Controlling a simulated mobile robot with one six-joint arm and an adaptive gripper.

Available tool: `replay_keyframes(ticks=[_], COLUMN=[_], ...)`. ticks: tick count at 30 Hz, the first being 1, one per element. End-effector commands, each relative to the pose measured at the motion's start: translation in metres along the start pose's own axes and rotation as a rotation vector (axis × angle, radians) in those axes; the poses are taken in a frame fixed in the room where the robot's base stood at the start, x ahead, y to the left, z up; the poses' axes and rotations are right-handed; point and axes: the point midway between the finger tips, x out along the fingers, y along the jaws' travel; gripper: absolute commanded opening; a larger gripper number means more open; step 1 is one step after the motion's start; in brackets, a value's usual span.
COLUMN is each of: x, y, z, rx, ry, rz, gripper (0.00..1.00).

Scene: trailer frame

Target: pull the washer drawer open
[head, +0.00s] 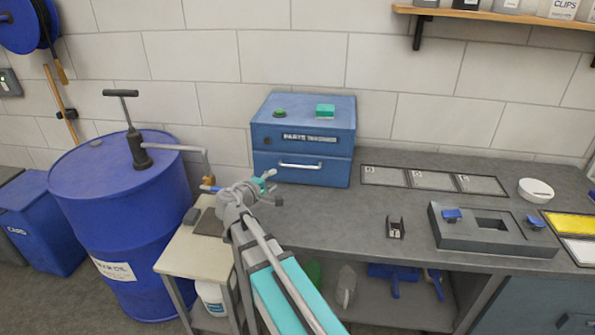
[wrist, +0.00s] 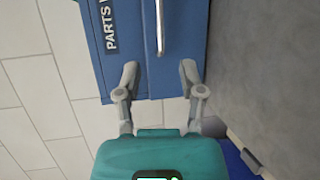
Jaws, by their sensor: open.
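The blue parts washer (head: 303,110) stands on the workbench against the wall. Its lower front is a blue drawer (head: 325,175) with a silver bar handle (head: 300,165); the drawer looks shut. In the wrist view the washer (wrist: 120,60) appears turned sideways, with the handle (wrist: 160,28) beyond the fingertips and roughly centred between them. My gripper (head: 268,183) is in front of the drawer, left of and below the handle in the head view. It also shows in the wrist view (wrist: 159,74), with its fingers spread, empty and apart from the handle.
A small dark holder (head: 396,229) and a grey fixture (head: 490,231) sit nearer the bench front. A blue drum (head: 120,220) stands left.

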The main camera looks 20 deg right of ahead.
Motion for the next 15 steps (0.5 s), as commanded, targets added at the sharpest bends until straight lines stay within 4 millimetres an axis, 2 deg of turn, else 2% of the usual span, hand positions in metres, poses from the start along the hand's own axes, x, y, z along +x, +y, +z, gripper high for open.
replay_keyframes(ticks=[10, 15], x=[0.0017, 0.0094], y=[0.0002, -0.0002], z=[0.0006, 0.0003], rx=[0.001, 0.002], ry=[-0.002, -0.002], rz=[-0.002, -0.002], gripper=[0.51, 0.51])
